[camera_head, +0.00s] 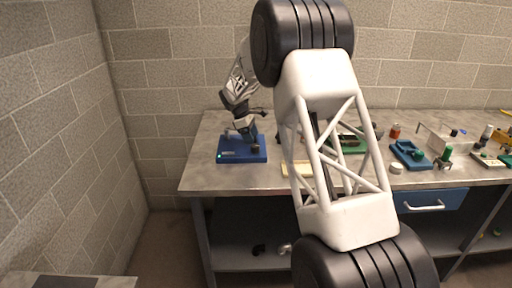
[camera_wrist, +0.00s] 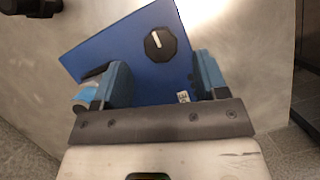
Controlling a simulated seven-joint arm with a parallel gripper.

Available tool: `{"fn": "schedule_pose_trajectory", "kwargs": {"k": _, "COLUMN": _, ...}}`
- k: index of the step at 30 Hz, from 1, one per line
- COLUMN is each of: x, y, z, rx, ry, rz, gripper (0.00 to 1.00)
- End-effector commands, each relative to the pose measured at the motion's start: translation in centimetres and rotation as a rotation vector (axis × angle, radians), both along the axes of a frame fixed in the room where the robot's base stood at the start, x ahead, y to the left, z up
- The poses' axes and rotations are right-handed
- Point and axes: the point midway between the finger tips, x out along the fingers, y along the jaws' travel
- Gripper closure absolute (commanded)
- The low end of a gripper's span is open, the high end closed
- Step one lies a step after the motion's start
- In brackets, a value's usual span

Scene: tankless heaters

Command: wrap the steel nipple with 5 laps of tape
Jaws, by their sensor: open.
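My gripper (camera_head: 247,130) is over the blue box-shaped unit (camera_head: 228,156) at the left end of the bench. In the wrist view my gripper (camera_wrist: 160,75) is open, its two blue-padded fingers apart with nothing visibly held between them. The blue unit (camera_wrist: 130,48) lies beyond the fingers, with a black knob (camera_wrist: 160,44) carrying a white mark on its face. A dark part and a light-blue piece (camera_wrist: 86,93) show just left of the left finger, partly hidden by it. I cannot make out the steel nipple or the tape for certain in either view.
My own arm covers the middle of the bench in the head view. To the right are a blue tray (camera_head: 403,158), a white round piece (camera_head: 396,169), an orange-red jar (camera_head: 395,131) and several small items. The bench's left front corner (camera_head: 198,183) is bare.

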Motion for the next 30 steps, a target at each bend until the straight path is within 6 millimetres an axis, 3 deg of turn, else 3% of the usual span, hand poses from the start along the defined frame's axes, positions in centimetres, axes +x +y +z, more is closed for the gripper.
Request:
{"fn": "schedule_pose_trajectory", "kwargs": {"k": 12, "x": -0.5, "y": -1.8, "z": -4.3, "rx": -0.001, "ry": 0.001, "rz": 0.0, "gripper": 0.33}}
{"fn": "schedule_pose_trajectory", "kwargs": {"k": 26, "x": -0.6, "y": -2.1, "z": -5.1, "rx": 0.0, "ry": 0.0, "rz": 0.0, "gripper": 0.33}}
{"fn": "schedule_pose_trajectory", "kwargs": {"k": 30, "x": -0.6, "y": -2.1, "z": -5.1, "rx": 0.0, "ry": 0.0, "rz": 0.0, "gripper": 0.53}}
